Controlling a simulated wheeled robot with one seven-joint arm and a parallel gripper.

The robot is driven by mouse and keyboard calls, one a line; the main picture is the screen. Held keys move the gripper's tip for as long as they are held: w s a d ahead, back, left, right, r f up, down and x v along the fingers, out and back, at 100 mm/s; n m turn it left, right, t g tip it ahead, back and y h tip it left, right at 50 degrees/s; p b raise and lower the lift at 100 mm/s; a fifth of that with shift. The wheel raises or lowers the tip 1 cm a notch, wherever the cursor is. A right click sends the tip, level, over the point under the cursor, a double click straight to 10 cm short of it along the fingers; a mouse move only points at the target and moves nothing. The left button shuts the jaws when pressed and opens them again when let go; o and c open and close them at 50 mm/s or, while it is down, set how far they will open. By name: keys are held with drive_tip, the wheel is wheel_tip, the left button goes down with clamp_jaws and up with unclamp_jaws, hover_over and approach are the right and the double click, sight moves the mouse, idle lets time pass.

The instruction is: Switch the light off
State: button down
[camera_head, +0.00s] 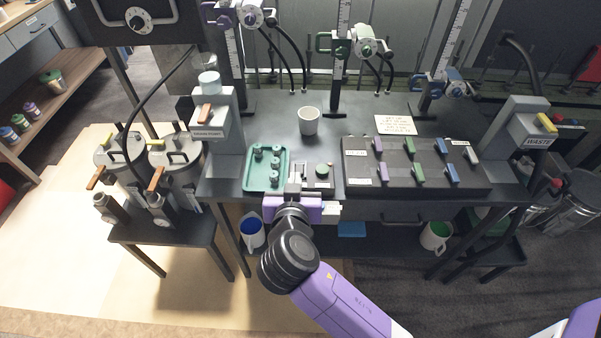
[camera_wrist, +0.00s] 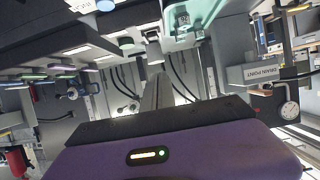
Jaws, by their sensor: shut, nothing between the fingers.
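My gripper (camera_head: 293,188) is shut and empty at the front edge of the dark bench, in front of the small panels between the green tray and the black rack. A small pale switch-like plate (camera_head: 298,171) lies just beyond it. A small panel with a round green knob (camera_head: 322,170) is to its right. In the wrist view, the closed fingers (camera_wrist: 157,92) point toward a small pale fitting (camera_wrist: 153,37). I cannot tell whether the fingers touch it, nor which position the switch is in.
The green tray (camera_head: 251,178) with several small pieces is left of my gripper. The black rack (camera_head: 400,182) with coloured handles is to the right. Dispensers (camera_head: 217,125) and a waste post (camera_head: 519,125) flank the bench.

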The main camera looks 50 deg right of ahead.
drive_tip(key=p, duration=0.2)
hover_over(296, 169)
drive_tip(key=s+a, duration=0.2)
drive_tip(key=a, duration=0.1)
drive_tip(key=f, duration=0.3)
drive_tip(key=shift+s+d+f, duration=0.2)
drive_tip(key=shift+f, duration=0.05)
wheel_tip(296, 169, down, 2)
drive_tip(key=shift+f, duration=0.25)
drive_tip(key=shift+s+a+f+p, duration=0.1)
drive_tip(key=shift+f+p, duration=0.05)
drive_tip(key=shift+f, duration=0.3)
drive_tip(key=shift+a+f+p, duration=0.1)
drive_tip(key=shift+f+p, duration=0.05)
drive_tip(key=shift+f, duration=0.3)
drive_tip(key=shift+f, duration=0.1)
